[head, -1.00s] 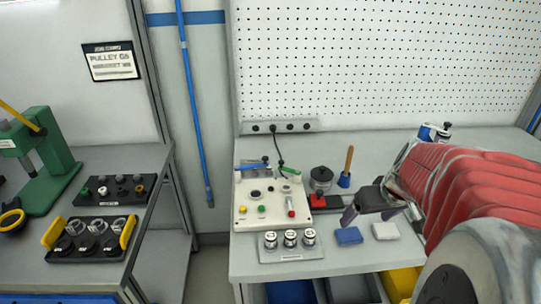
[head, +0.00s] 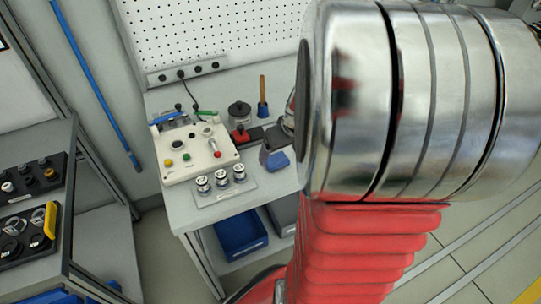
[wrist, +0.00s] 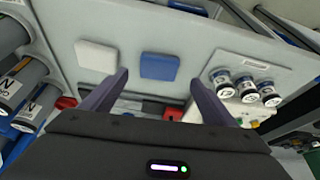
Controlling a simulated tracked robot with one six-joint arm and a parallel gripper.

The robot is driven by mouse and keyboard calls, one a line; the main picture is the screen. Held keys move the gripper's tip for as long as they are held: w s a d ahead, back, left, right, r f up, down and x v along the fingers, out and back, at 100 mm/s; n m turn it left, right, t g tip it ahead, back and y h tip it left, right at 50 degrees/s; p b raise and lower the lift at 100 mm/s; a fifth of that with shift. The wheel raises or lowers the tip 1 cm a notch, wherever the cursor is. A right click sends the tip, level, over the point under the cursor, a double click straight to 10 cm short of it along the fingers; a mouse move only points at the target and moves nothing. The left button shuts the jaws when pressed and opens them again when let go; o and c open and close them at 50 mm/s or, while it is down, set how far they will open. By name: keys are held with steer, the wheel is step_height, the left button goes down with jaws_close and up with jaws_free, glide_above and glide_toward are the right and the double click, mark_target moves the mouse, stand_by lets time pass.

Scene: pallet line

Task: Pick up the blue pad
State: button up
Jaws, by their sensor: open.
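The blue pad (head: 278,161) lies on the grey bench near its front edge, partly hidden by my gripper and arm in the head view. In the wrist view the blue pad (wrist: 160,66) lies flat, beyond and roughly between my fingertips. My gripper (wrist: 159,79) is open and empty, with its two dark fingers spread wider than the pad. In the head view only a dark part of the gripper shows beside the pad. I cannot tell its exact height above the bench.
A white pad (wrist: 97,56) lies beside the blue one. Several lidded jars (head: 221,180), a control panel (head: 197,152), a black pot (head: 239,113) and a wooden-handled brush (head: 262,96) stand close by. A blue bin (head: 240,232) sits below the bench.

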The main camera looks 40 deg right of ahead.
mark_target(277, 160)
steer(key=shift+x, duration=2.6)
steer(key=shift+d, duration=0.15)
steer(key=c, duration=1.1)
